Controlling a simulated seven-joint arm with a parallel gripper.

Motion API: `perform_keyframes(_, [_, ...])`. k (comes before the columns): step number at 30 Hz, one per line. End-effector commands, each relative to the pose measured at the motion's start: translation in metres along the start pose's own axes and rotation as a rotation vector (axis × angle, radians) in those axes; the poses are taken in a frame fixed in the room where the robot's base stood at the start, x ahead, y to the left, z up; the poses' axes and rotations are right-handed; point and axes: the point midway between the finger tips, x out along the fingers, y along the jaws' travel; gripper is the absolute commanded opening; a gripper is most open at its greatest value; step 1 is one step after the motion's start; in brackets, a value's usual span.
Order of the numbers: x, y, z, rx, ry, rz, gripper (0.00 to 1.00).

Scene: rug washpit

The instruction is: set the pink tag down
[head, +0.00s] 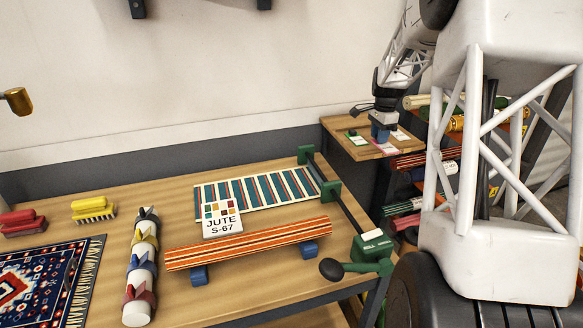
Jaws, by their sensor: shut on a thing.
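My gripper (381,137) is at the small wooden side table (345,127), at the upper right of the head view. Its blue fingers point down and are shut on the pink tag (389,148). The tag shows as a small pale pink piece just below the fingertips, near the table's front edge. The fingers hide part of it. I cannot tell whether it touches the tabletop or is slightly above it.
A green piece (356,139) and a white card (401,135) lie beside the gripper on the side table. A rack of rolled rugs (440,170) stands to its right. The large bench holds a striped rug (258,189), a JUTE S-67 card (222,222) and a green roller clamp (372,245).

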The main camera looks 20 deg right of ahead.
Motion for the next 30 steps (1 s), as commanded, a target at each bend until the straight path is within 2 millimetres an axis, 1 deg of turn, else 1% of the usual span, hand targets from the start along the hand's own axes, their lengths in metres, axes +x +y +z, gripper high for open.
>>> perform_keyframes(5, [-0.019,-0.001,0.000,0.000,0.001,-0.003,0.09])
perform_keyframes(11, [-0.052,0.000,0.001,0.000,0.001,-0.003,0.09])
perform_keyframes(12, [-0.048,-0.002,0.009,-0.002,0.000,0.000,0.09])
perform_keyframes(17, [-0.048,-0.011,0.037,-0.003,0.000,-0.001,0.09])
perform_keyframes(20, [-0.048,-0.016,0.059,-0.004,0.000,-0.001,0.09])
perform_keyframes(27, [-0.049,-0.028,0.125,-0.004,0.001,-0.001,0.09])
perform_keyframes(29, [-0.049,-0.030,0.141,-0.005,0.001,-0.001,0.09])
perform_keyframes(30, [-0.049,-0.031,0.152,-0.004,0.001,-0.001,0.09])
